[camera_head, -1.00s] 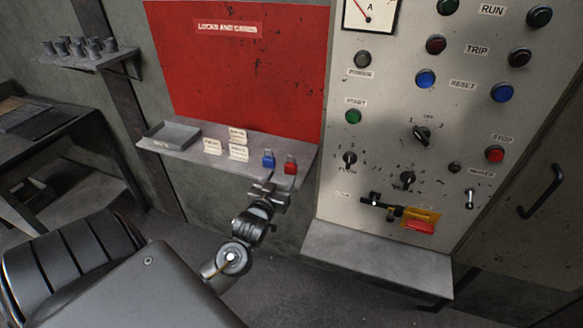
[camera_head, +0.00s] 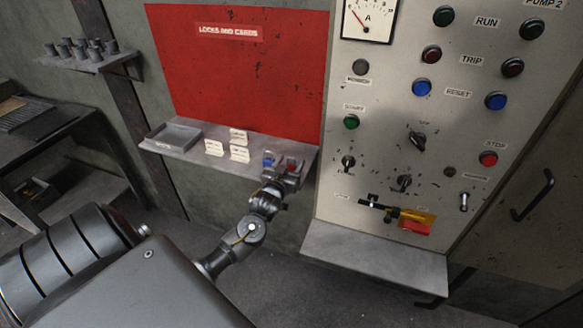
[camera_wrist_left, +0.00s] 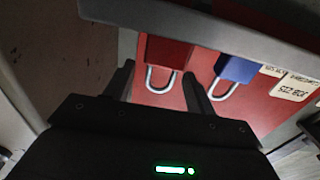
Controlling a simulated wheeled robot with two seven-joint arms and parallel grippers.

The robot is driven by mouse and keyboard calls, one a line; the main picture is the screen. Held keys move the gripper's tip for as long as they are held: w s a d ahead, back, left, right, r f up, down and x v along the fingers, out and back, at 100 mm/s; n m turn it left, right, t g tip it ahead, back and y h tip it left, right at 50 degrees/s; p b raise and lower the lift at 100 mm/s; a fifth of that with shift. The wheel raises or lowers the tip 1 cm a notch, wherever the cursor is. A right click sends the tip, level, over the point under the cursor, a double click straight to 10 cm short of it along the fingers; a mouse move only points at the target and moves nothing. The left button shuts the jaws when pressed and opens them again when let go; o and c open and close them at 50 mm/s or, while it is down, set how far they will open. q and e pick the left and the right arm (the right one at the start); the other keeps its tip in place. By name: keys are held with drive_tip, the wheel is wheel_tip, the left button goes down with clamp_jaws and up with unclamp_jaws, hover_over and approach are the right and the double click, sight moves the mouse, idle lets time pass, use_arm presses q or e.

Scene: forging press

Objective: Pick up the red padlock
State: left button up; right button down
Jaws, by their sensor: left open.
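The red padlock (camera_head: 291,167) is on the grey shelf below the red board, at the right end, partly hidden by my left gripper in the head view. In the left wrist view the red padlock (camera_wrist_left: 168,55) shows with its silver shackle between the two fingers. My left gripper (camera_head: 283,170) is open at the shelf's front edge; its fingers (camera_wrist_left: 160,85) lie on either side of the shackle. I cannot tell whether they touch it. The blue padlock (camera_head: 267,160) is just left of the red one. My right gripper is not in view.
White cards (camera_head: 238,146) and a grey tray (camera_head: 173,136) sit farther left on the shelf (camera_head: 190,154). The control panel (camera_head: 385,160) with its knobs and a lower ledge (camera_head: 375,255) stands to the right. The blue padlock (camera_wrist_left: 236,69) is close beside one finger.

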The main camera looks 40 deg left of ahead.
use_arm(q)
drive_tip(key=shift+x, duration=1.4)
drive_tip(key=shift+c, duration=0.2)
drive_tip(key=c, duration=1)
drive_tip(key=shift+c, duration=0.2)
drive_tip(key=shift+r, duration=0.1)
